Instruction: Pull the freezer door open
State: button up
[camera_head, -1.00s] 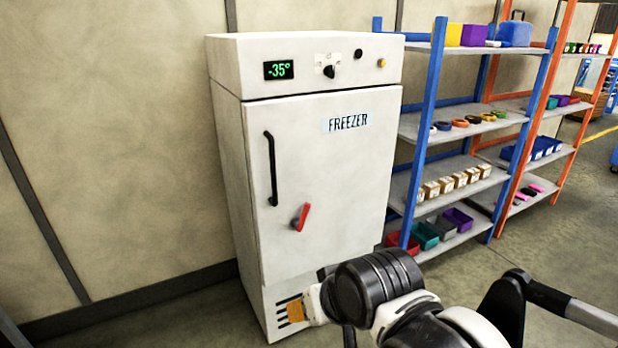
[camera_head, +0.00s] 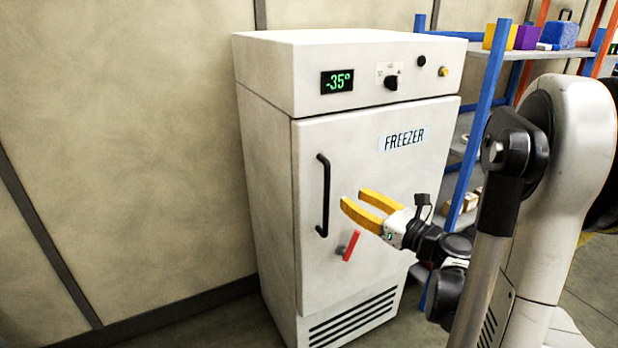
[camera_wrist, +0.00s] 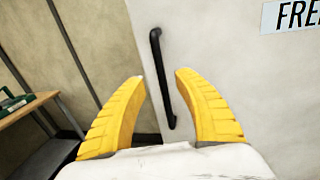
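The white freezer (camera_head: 268,180) stands upright against the wall, its door (camera_head: 350,260) shut. A black vertical bar handle (camera_head: 323,195) is on the door's left side, and a red lever (camera_head: 351,245) sits below and right of it. My gripper (camera_head: 350,198) has yellow fingers, open and empty, a little right of the handle in the head view. In the wrist view the handle (camera_wrist: 161,80) appears upright between and beyond the two open fingers (camera_wrist: 158,77). The fingers look apart from the handle; the exact gap cannot be told.
A blue-framed shelf (camera_head: 485,105) with coloured bins stands right of the freezer, partly hidden by my arm. The wrist view shows a wooden table (camera_wrist: 30,118) with a green object at left. The floor left of the freezer looks clear.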

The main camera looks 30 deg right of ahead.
aim_at(329, 184)
jog(key=b+x, duration=0.2)
jog(key=x, duration=0.8)
jog(key=shift+a, duration=0.15)
grip_shut()
